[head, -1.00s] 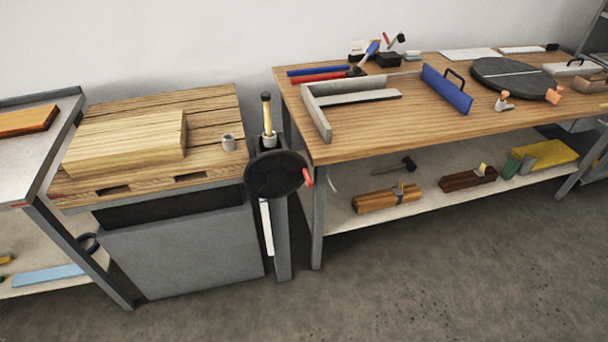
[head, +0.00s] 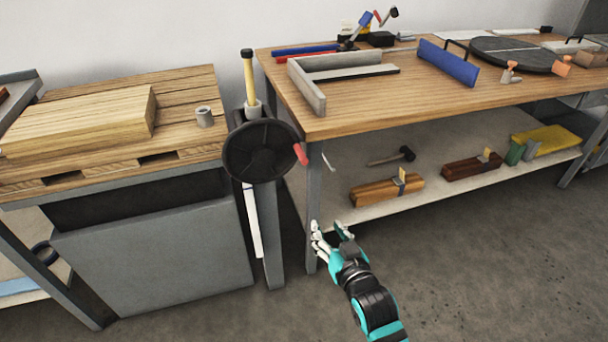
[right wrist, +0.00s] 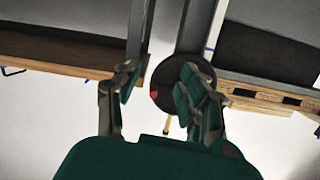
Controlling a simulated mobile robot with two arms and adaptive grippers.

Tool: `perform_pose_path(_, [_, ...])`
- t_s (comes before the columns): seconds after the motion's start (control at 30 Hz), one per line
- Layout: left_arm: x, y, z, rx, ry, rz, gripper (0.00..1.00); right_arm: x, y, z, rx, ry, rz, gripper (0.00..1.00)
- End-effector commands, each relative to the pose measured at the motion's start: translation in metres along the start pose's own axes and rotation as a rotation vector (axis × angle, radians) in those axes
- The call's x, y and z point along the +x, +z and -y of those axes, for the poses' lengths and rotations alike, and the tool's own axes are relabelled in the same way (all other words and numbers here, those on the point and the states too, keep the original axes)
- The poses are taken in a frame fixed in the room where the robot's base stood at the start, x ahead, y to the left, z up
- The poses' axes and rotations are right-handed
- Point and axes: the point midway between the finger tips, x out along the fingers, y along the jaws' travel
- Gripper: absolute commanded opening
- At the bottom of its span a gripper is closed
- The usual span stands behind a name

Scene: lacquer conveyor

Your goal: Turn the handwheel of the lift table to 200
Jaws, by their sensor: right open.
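The black handwheel (head: 262,151) with a red handle (head: 300,154) at its right rim is mounted on a grey post beside the lift table (head: 150,245). A white strip, perhaps the scale (head: 251,222), runs down the post below the wheel; its marks are too small to read. My right gripper (head: 330,228) is open and empty, below and to the right of the wheel in the head view. In the right wrist view the wheel (right wrist: 180,84) and its red handle (right wrist: 154,92) show beyond and between the open fingers (right wrist: 155,95). My left gripper is not in view.
A wooden board (head: 85,120) and a small grey cup (head: 204,116) lie on the lift table's wooden top. The workbench (head: 420,105) stands to the right, its leg (head: 313,200) near my right gripper. Its lower shelf (head: 345,205) holds planes and a mallet. The floor in front is clear.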

Motion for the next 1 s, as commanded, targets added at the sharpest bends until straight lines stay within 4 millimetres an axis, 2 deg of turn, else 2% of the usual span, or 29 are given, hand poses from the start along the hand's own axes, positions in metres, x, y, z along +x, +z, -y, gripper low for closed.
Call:
perform_pose_path(0.03, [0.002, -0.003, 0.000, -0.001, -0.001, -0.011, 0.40, -0.002, -0.018, 0.004, 0.006, -0.011, -0.065, 0.42])
perform_pose_path(0.1, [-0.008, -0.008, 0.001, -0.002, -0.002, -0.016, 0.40, -0.009, -0.047, 0.010, 0.013, -0.022, -0.129, 0.42])
perform_pose_path(0.13, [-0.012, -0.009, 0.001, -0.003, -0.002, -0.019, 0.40, -0.012, -0.056, 0.011, 0.015, -0.025, -0.150, 0.42])
perform_pose_path(0.23, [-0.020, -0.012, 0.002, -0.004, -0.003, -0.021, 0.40, -0.017, -0.075, 0.014, 0.019, -0.032, -0.188, 0.42])
perform_pose_path(0.37, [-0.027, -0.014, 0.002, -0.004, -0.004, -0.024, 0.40, -0.011, -0.082, 0.015, 0.020, -0.033, -0.199, 0.42])
perform_pose_path(0.47, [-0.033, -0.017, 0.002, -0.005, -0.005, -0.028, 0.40, 0.004, -0.086, 0.016, 0.020, -0.033, -0.199, 0.42])
perform_pose_path(0.67, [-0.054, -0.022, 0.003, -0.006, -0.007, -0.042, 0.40, 0.047, -0.093, 0.017, 0.019, -0.034, -0.199, 0.42])
perform_pose_path(1.0, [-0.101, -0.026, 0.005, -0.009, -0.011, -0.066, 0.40, 0.117, -0.106, 0.019, 0.020, -0.034, -0.197, 0.42])
